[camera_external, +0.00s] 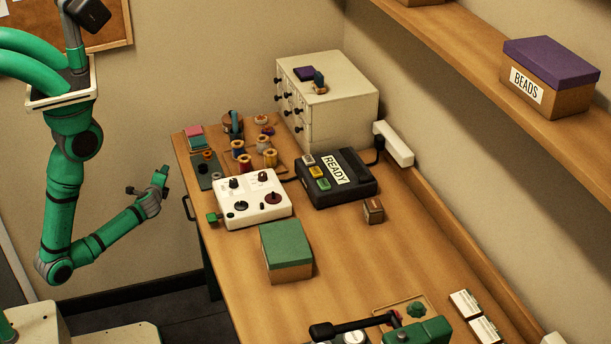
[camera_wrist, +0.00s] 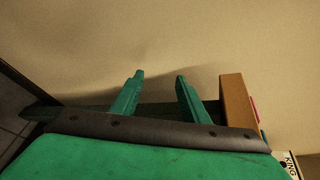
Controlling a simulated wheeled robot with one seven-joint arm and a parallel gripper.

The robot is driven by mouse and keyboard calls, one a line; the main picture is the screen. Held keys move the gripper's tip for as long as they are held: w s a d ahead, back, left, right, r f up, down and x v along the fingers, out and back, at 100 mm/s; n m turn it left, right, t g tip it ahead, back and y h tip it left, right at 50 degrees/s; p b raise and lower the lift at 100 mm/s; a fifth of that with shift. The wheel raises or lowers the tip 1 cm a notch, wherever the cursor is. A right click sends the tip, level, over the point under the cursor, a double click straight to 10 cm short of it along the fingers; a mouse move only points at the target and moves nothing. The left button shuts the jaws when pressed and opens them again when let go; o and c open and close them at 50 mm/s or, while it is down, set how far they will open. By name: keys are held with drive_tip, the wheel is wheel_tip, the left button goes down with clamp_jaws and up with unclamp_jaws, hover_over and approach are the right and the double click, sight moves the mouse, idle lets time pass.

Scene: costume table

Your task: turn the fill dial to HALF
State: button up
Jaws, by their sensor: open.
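A white control box (camera_external: 253,199) with several dials and knobs stands on the table toward its left edge. A dark dial (camera_external: 241,206) and a reddish-brown dial (camera_external: 272,198) sit on its top; their markings are too small to read, so I cannot tell which is the fill dial or its setting. My gripper (camera_external: 147,182) is off the table's left side, apart from the box. In the wrist view my gripper (camera_wrist: 159,79) is open, with nothing between its two green fingers.
A black box marked READY (camera_external: 336,178) stands right of the control box, and a green-lidded box (camera_external: 286,252) in front. Thread spools (camera_external: 268,158) and a drawer cabinet (camera_external: 327,112) stand behind. A sewing-machine-like green object (camera_external: 425,331) is at the near end. Bare table (camera_external: 345,265) lies between.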

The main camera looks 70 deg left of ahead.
drive_tip(key=w+a+r+n+y, duration=0.2)
drive_tip(key=w+a+r+n, duration=0.15)
drive_tip(key=r, duration=0.85)
drive_tip(key=w+a+r+n+y, duration=0.2)
drive_tip(key=w+r+n, duration=0.2)
drive_tip(key=r, duration=0.8)
drive_tip(key=w+d+r+t, duration=0.45)
drive_tip(key=w+d, duration=0.45)
drive_tip(key=w, duration=0.4)
drive_tip(key=w+d+r+n+t+h, duration=0.1)
drive_tip(key=w+d+r+t, duration=0.1)
drive_tip(key=w+d+r, duration=0.4)
drive_tip(key=w+d+r+n+t+h, duration=0.1)
drive_tip(key=w+d+h, duration=0.15)
drive_tip(key=d, duration=0.65)
drive_tip(key=w+d+r+n+t, duration=0.2)
drive_tip(key=w+d+r, duration=0.25)
drive_tip(key=d, duration=0.25)
drive_tip(key=s+a+n+g, duration=0.2)
drive_tip(key=a+n+g, duration=0.1)
drive_tip(key=a+g, duration=0.25)
drive_tip(key=m+g+h, duration=0.2)
drive_tip(key=g+h, duration=0.7)
drive_tip(key=h, duration=0.5)
approach(233, 180)
wheel_tip(233, 180, down, 8)
drive_tip(key=shift+a+f, duration=0.1)
drive_tip(key=shift+f, duration=0.05)
